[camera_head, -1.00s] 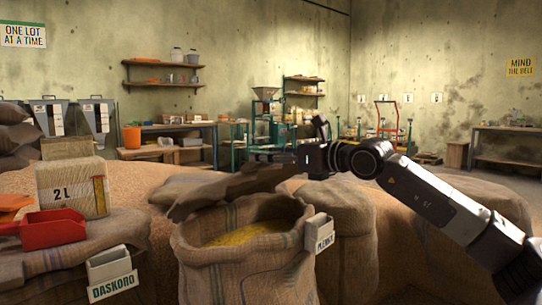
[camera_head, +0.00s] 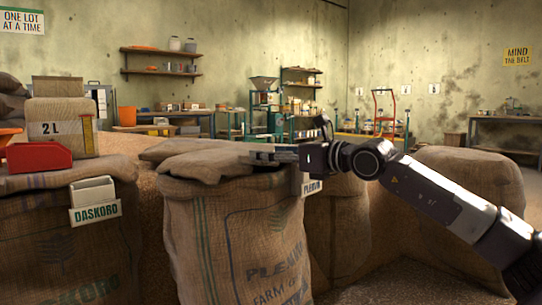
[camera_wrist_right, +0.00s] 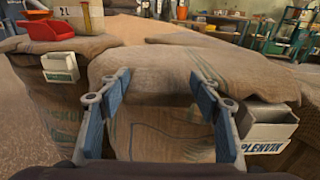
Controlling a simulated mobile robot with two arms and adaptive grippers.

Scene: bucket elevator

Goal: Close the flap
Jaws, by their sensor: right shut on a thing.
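The burlap sack (camera_head: 235,235) stands upright in front of me with its flap (camera_head: 205,163) lying over the mouth. The grain inside is hidden in the head view. My right gripper (camera_head: 262,152) is at the right edge of the flap. In the right wrist view its two blue-padded fingers (camera_wrist_right: 160,85) are on either side of the flap's near edge (camera_wrist_right: 160,65), shut on it. My left gripper is not in view.
A white label holder (camera_wrist_right: 268,122) hangs on the sack's right side. Other full sacks (camera_head: 465,185) stand at right. Shelves and benches line the back walls.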

